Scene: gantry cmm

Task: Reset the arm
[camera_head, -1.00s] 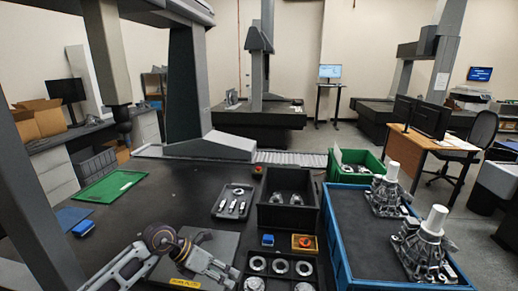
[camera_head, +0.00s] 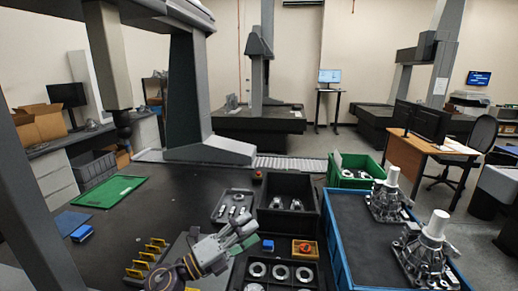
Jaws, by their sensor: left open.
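My left gripper (camera_head: 244,230) is above the dark table near the bottom middle of the head view. Its fingers point up and to the right, and they are open with nothing seen between them. It hangs over the area between the small parts tray (camera_head: 233,205) and the tray of metal rings (camera_head: 281,272). My left arm (camera_head: 185,272) comes in from the bottom edge and covers part of a grey plate. My right gripper is not in view.
A blue-rimmed bin (camera_head: 337,243) with metal castings (camera_head: 389,198) stands at the right. A black bin (camera_head: 288,218), a blue block (camera_head: 268,246) and an orange tray (camera_head: 305,249) are close to my gripper. A yellow-marked rack (camera_head: 146,258) is left of my arm. The gantry column (camera_head: 188,95) rises behind.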

